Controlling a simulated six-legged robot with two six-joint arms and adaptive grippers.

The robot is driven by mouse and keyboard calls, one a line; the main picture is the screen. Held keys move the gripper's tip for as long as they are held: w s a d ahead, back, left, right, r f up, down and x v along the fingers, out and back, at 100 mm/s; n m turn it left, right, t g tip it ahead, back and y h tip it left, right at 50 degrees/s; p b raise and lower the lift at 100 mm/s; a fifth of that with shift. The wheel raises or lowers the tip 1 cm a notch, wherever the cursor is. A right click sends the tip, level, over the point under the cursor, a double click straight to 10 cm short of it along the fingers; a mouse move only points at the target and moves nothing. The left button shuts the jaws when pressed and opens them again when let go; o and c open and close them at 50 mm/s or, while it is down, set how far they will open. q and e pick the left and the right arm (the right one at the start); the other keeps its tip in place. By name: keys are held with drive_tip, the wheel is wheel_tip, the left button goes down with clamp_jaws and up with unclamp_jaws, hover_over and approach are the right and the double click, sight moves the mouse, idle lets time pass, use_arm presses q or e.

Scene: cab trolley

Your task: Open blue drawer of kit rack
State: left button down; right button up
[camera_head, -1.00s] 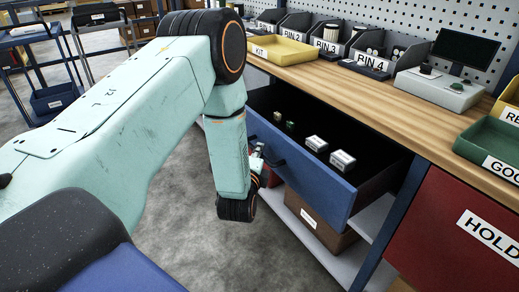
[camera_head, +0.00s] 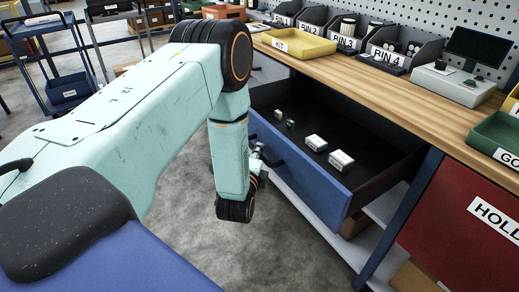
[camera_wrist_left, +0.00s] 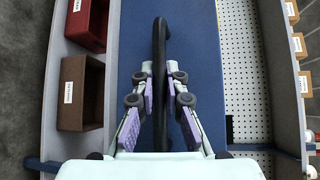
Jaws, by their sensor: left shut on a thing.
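The blue drawer (camera_head: 307,179) is pulled out from under the wooden worktop in the head view, with its inside showing. Two white boxes (camera_head: 328,150) and small green parts (camera_head: 285,121) lie in it. My left gripper (camera_head: 258,157) is at the left part of the drawer front, largely hidden by my arm. In the left wrist view, my left gripper (camera_wrist_left: 161,100) is shut on the black handle (camera_wrist_left: 159,45) of the blue drawer front (camera_wrist_left: 195,50), with one finger on each side of the bar. My right gripper is not in view.
The worktop (camera_head: 370,85) carries a yellow KIT tray (camera_head: 297,44), labelled bins and a monitor (camera_head: 478,48). A red HOLD panel (camera_head: 450,215) is right of the drawer. A blue trolley (camera_head: 65,85) stands at back left. Grey floor (camera_head: 190,235) is clear before the drawer.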

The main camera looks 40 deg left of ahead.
use_arm(q)
drive_tip(key=shift+s+a, duration=0.15)
drive_tip(key=shift+s, duration=0.2)
idle(0.3)
drive_tip(key=c, duration=1.4)
unclamp_jaws()
drive_tip(key=shift+o, duration=0.2)
drive_tip(key=v, duration=1.2)
